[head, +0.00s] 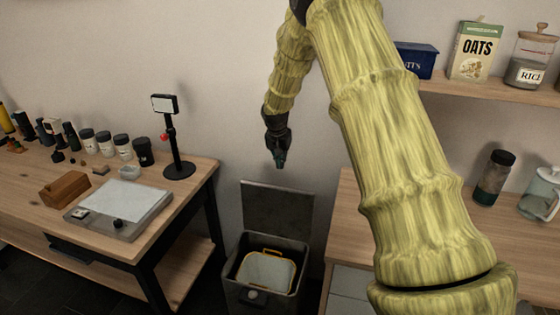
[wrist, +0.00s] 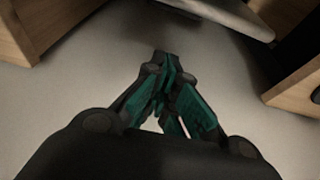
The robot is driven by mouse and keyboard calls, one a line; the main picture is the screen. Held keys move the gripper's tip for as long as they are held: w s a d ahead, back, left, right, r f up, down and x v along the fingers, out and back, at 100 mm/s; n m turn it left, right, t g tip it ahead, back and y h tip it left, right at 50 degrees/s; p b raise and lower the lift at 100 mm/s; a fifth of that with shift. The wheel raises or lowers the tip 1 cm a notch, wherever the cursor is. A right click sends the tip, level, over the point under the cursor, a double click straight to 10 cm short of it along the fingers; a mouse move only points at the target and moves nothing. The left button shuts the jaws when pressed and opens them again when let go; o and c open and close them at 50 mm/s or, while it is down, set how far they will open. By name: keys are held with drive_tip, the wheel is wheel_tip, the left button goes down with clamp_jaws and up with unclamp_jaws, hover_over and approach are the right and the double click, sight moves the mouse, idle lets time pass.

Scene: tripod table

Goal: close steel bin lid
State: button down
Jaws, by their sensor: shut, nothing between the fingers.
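The steel bin (head: 262,300) stands on the floor between the two wooden tables. Its lid (head: 277,213) is raised upright at the back, by the wall. The bin's mouth is open and a light panel with a yellow rim shows inside. My gripper (head: 279,162) hangs above the lid's top edge, pointing down and apart from it in the head view. In the wrist view my gripper (wrist: 168,85) has its dark green fingers together with nothing held. A grey edge at the top of the wrist view may be the lid, but I cannot tell for sure.
The left table (head: 190,190) holds a lamp-like stand (head: 172,140), a wooden block (head: 66,187), a flat grey device (head: 118,208) and several jars. The right counter (head: 440,215) holds a dark jar (head: 494,178) and a clear pitcher (head: 541,195). A shelf with oats and rice is above.

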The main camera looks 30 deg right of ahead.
wheel_tip(320, 180, down, 7)
drive_tip(key=s+a+p, duration=0.1)
drive_tip(key=p, duration=0.1)
drive_tip(key=shift+a, duration=0.25)
idle(0.4)
drive_tip(key=shift+s+a+f, duration=0.1)
drive_tip(key=shift+s, duration=0.05)
idle(0.3)
